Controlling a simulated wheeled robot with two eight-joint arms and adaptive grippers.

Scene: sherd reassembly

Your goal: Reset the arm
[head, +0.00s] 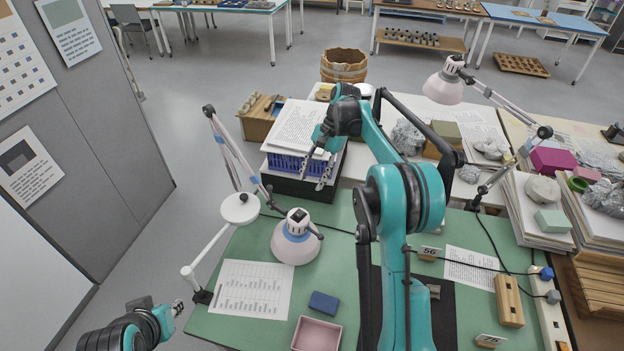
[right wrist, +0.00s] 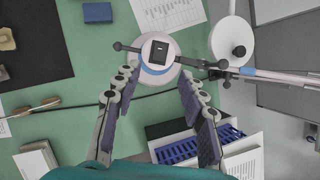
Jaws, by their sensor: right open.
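My right arm rises from the front of the green table (head: 230,328) and bends over to the back left. Its gripper (head: 319,168) is open and empty, above the blue crate (head: 285,163) and the stack of papers at the table's back. In the right wrist view, the two fingers of this gripper (right wrist: 160,95) stand apart with nothing between them. The white lamp head (right wrist: 156,55) shows beyond the fingertips. My left gripper (head: 178,308) is at the lower left, beside the table's left edge; its jaws are too small to judge.
A white lamp (head: 295,245) and its jointed arm stand near the crate. A blue block (head: 324,303), a pink tray (head: 316,334) and a printed sheet (head: 250,289) lie in front. A dark mat (right wrist: 40,50) bears tan pieces. Paper stacks (head: 540,225) crowd the right.

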